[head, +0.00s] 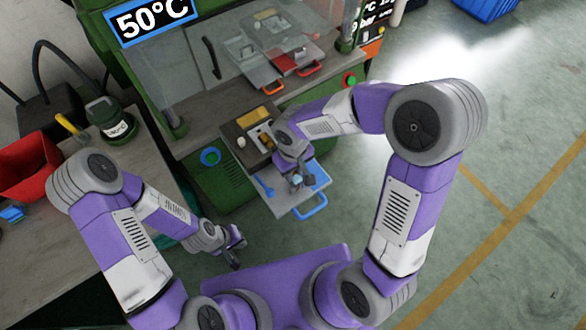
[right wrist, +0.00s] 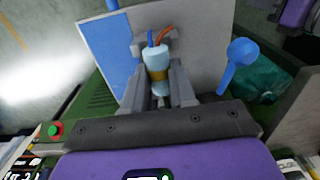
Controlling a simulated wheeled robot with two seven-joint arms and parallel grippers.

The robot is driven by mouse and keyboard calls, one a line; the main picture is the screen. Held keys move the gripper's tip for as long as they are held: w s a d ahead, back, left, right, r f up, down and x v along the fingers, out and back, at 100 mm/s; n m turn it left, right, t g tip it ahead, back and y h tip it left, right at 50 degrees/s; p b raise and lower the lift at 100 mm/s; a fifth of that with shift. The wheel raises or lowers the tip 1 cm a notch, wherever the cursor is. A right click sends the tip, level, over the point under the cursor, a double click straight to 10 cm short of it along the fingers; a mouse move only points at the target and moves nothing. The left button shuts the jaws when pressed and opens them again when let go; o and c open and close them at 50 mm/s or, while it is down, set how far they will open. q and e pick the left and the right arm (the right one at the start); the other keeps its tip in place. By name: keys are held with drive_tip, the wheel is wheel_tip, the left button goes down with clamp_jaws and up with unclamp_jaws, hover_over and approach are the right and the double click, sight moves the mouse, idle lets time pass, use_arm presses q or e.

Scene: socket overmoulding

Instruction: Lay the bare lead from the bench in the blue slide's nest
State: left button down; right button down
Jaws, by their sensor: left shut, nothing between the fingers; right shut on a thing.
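My right gripper (head: 297,182) is over the blue slide, a grey plate (head: 284,208) with a blue handle (head: 312,208) and a blue area (head: 320,177). In the right wrist view my right gripper (right wrist: 160,92) is shut on the lead (right wrist: 157,58), a pale blue cylinder with a yellow-brown band and blue and orange wire ends. The slide's grey plate (right wrist: 196,30) is behind it. I cannot tell whether the lead touches the plate, and the nest is hidden. My left gripper (head: 236,258) is shut and empty, low and left of the slide.
A blue round-ended piece (head: 264,186) is at the slide's left edge. The green press with a clear guard (head: 240,60) stands behind. A bench (head: 95,235) at left has a red bin (head: 28,165) and a dark green can (head: 108,118). Floor at right is open.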

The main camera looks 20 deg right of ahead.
drive_tip(key=c, duration=0.8)
unclamp_jaws()
wheel_tip(320, 180, up, 8)
drive_tip(key=shift+f+p, duration=0.15)
drive_tip(key=shift+p, duration=0.95)
